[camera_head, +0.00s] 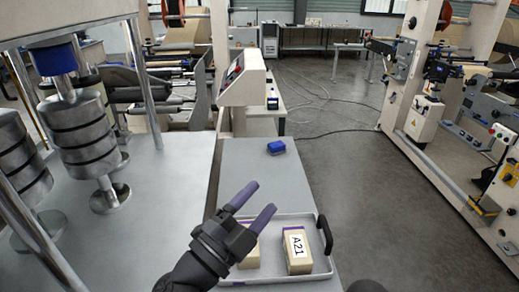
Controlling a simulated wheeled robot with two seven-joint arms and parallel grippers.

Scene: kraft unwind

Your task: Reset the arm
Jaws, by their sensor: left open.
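My left gripper (254,204) comes in from the bottom left with its two purple-tipped fingers spread apart. It is open and empty, above the left part of a grey tray (290,221). A tan block labelled A21 (297,252) stands in the tray, to the right of the gripper. A second tan block (249,261) is in the tray, partly hidden by the gripper. My right gripper is not in view; only a dark rounded shape shows at the bottom edge.
The tray lies on a narrow grey table with a black handle (325,234) at its right. A blue object (276,147) lies farther back on the table. A metal machine with stacked cylinders (84,135) stands left. Open floor (370,190) lies right.

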